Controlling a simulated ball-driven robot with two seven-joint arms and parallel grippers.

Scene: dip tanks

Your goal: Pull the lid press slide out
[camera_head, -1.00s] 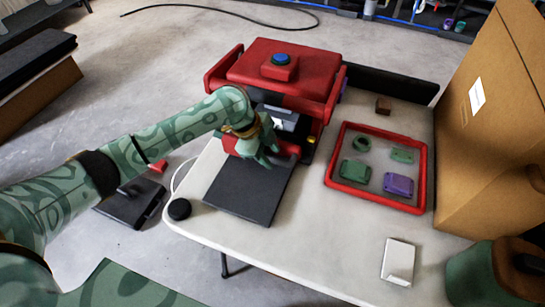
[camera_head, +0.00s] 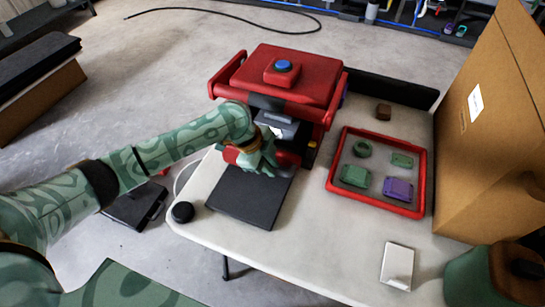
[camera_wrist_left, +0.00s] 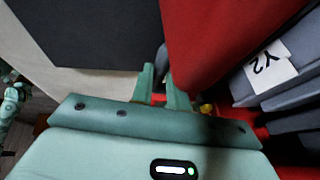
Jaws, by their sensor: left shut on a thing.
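The red lid press (camera_head: 310,88) with a blue button on top stands at the back of the white table. Its slide has a red front (camera_head: 288,158) and carries a grey block (camera_head: 283,128) that sits partly under the press head. In the left wrist view the red front (camera_wrist_left: 215,40) and the grey block (camera_wrist_left: 295,50), labelled Y2, are close by. My left gripper (camera_head: 262,166) is at the slide's front, its fingers (camera_wrist_left: 166,88) closed on a small dark handle (camera_wrist_left: 160,58), mostly hidden. My right gripper is out of view.
A dark flat mat (camera_head: 250,198) lies in front of the press. A red-rimmed tray (camera_head: 423,170) with several green and purple parts is on the right, beside a large cardboard box (camera_head: 490,130). A white box (camera_head: 397,264) and a black disc (camera_head: 182,212) lie near the front edge.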

